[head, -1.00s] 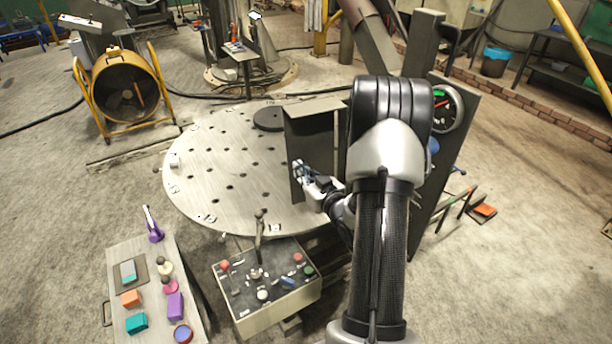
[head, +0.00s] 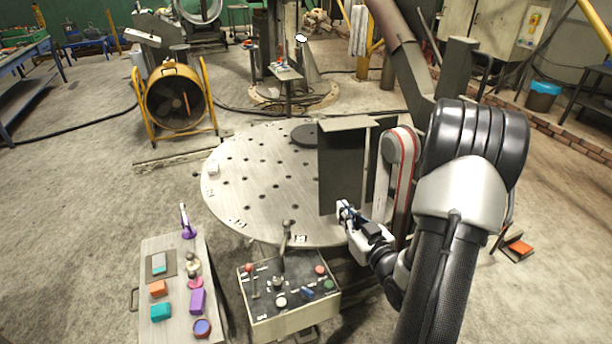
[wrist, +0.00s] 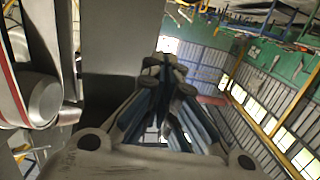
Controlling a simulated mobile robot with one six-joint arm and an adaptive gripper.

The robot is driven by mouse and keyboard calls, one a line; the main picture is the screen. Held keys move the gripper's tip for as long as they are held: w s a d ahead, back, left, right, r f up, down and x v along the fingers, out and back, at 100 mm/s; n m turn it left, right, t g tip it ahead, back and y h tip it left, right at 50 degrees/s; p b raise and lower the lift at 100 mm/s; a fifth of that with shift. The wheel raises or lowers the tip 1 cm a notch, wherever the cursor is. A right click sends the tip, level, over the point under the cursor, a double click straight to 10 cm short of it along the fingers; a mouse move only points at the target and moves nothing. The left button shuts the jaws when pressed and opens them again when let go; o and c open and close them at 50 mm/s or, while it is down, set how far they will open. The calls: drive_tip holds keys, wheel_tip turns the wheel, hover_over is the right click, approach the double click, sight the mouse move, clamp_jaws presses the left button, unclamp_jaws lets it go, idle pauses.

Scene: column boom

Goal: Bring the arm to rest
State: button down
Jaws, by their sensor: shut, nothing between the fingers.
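My gripper (head: 346,210) is at the end of my arm, over the right part of the round perforated table (head: 255,180) in the head view. It is in front of a dark upright panel (head: 340,170) with a ledge on top. In the wrist view my gripper (wrist: 162,65) has its fingertips together with nothing between them. The panel fills the area behind and left of the fingers there. I cannot tell the exact gap between fingertips and panel. My dark arm links cover part of the right side of the head view.
A control box (head: 290,305) with a lever and buttons stands in front of the round table. A side board (head: 180,325) with several coloured blocks is at its left. A yellow-framed fan (head: 175,97) stands at the back left. A grey column (head: 455,68) rises behind my arm. Left floor is open.

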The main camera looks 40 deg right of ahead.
drive_tip(key=shift+s+a+r, duration=0.1)
drive_tip(key=shift+s, duration=0.05)
drive_tip(key=w+a+r+n+g+b, duration=0.1)
drive_tip(key=w+a+r+n+g, duration=0.1)
drive_tip(key=a+r+g, duration=0.65)
drive_tip(key=s+a+r+g+y+b, duration=0.1)
drive_tip(key=s+a+g+y, duration=0.2)
drive_tip(key=s+a, duration=1.6)
drive_tip(key=shift+s+a+r+n+y, duration=0.3)
drive_tip(key=shift+s+a+y, duration=0.1)
drive_tip(key=shift+a, duration=0.55)
